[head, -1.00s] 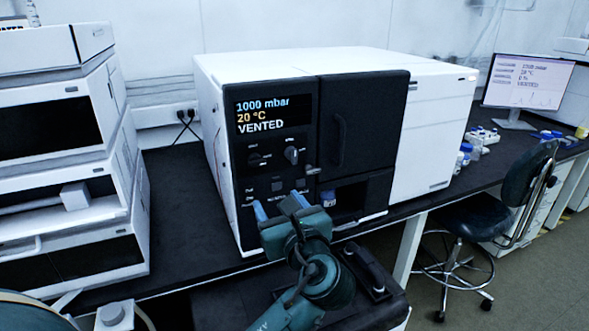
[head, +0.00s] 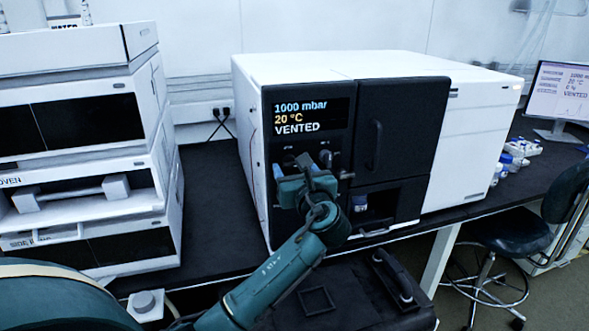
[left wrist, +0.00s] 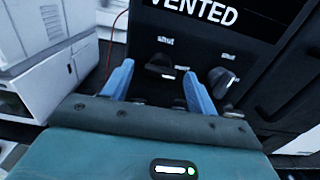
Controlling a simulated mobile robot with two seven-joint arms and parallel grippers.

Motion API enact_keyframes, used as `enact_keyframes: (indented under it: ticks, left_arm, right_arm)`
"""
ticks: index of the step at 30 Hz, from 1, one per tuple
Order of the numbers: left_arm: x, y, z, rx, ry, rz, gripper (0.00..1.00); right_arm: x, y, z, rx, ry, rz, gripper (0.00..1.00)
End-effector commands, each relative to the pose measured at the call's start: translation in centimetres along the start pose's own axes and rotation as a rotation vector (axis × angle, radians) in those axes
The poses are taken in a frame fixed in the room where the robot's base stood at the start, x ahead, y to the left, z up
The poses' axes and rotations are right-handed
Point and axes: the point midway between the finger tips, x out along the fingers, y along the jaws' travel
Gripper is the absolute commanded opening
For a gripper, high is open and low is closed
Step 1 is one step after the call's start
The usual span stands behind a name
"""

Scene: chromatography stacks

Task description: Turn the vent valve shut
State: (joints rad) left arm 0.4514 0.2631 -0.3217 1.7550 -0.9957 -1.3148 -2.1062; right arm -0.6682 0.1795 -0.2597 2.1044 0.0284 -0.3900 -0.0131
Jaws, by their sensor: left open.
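The instrument's black front panel (head: 309,136) carries two dark knobs below a screen reading 1000 mbar, 20 °C, VENTED. The right knob (head: 326,157) shows in the head view just right of my gripper; the left one is hidden there. The left wrist view shows both, the left knob (left wrist: 160,65) and the right knob (left wrist: 221,80). Their labels are too small to read, so I cannot tell which is the vent valve. My left gripper (head: 298,168) is open and empty before the panel. In the left wrist view its blue fingers appear either side of the left knob; contact is unclear.
A white stacked unit (head: 85,70) stands to the left, with bench space between. A black door (head: 402,125) closes the instrument's right front, above a recess with a blue-capped vial (head: 360,203). A chair (head: 510,235) stands at the right.

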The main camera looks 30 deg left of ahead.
Motion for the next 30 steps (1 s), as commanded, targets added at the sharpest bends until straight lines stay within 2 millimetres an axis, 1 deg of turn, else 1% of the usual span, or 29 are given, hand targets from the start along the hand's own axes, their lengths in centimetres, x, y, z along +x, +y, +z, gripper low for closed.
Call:
enact_keyframes:
  ticks: [3,10,26,30]
  left_arm:
    - [0.36,0.00,-0.01,-0.001,0.001,-0.001,0.58]
    - [0.37,0.00,-0.02,-0.001,0.001,-0.001,0.57]
    - [0.33,0.00,-0.04,0.000,0.001,-0.001,0.14]
    - [0.32,-0.01,-0.03,-0.004,0.001,-0.001,0.14]
  right_arm:
    - [0.01,-0.05,-0.08,0.003,0.001,0.000,0.36]
    - [-0.01,-0.11,-0.20,0.004,0.004,0.000,0.36]
    - [-0.07,-0.19,-0.21,-0.001,0.004,-0.005,0.36]
    - [-0.12,-0.13,-0.19,-0.006,0.003,-0.006,0.36]
